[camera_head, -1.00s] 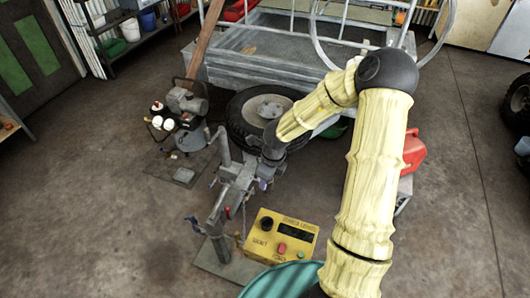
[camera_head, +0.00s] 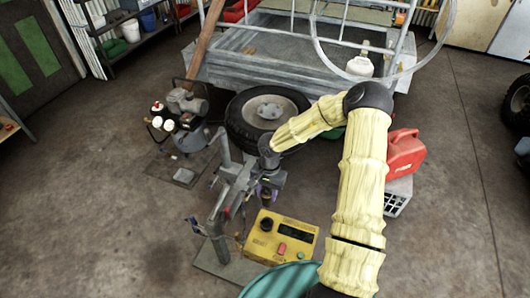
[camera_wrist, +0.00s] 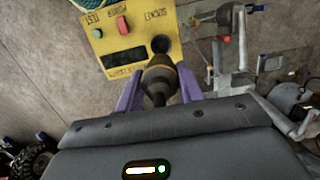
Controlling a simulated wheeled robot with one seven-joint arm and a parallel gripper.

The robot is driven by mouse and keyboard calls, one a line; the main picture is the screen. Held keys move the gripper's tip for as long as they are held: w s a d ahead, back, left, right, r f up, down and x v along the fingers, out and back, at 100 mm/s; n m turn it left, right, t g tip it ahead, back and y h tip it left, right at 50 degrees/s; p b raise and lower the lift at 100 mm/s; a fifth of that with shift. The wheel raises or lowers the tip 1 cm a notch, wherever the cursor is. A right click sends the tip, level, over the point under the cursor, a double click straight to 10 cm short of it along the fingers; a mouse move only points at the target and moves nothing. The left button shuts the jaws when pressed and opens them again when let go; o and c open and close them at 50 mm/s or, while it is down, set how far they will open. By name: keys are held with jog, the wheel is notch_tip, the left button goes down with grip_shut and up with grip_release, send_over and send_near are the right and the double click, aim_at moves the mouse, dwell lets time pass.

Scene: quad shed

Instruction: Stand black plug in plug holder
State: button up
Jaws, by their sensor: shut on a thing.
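My gripper (camera_head: 268,186) hangs left of my forearm, beside the grey metal stand. In the wrist view its two purple fingers (camera_wrist: 158,88) are shut on a dark plug (camera_wrist: 158,77) with a paler brownish collar. The plug also shows below the gripper in the head view (camera_head: 267,200), pointing down and roughly upright. Just past its tip is a yellow box (camera_head: 295,251) with a dark round socket (camera_head: 266,224). The socket also shows in the wrist view (camera_wrist: 160,43). The plug appears above the box, apart from it. I cannot make out which part is the plug holder.
The grey stand (camera_head: 217,215) with pipes and clamps rises close left of the gripper. A green round rim (camera_head: 280,282) is in front of the box. A tyre (camera_head: 265,113), a compressor (camera_head: 184,115) and a red can (camera_head: 404,154) stand behind. Floor at left is clear.

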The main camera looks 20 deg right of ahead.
jog(key=f+n, duration=0.1)
jog(key=n, duration=0.1)
jog(key=f+n, duration=0.1)
jog(key=n, duration=0.2)
jog(key=f+n+h, duration=0.1)
jog(key=n, duration=0.1)
jog(key=shift+s+a+f, duration=0.1)
jog(key=shift+s+f, duration=0.05)
jog(key=shift+s, duration=0.1)
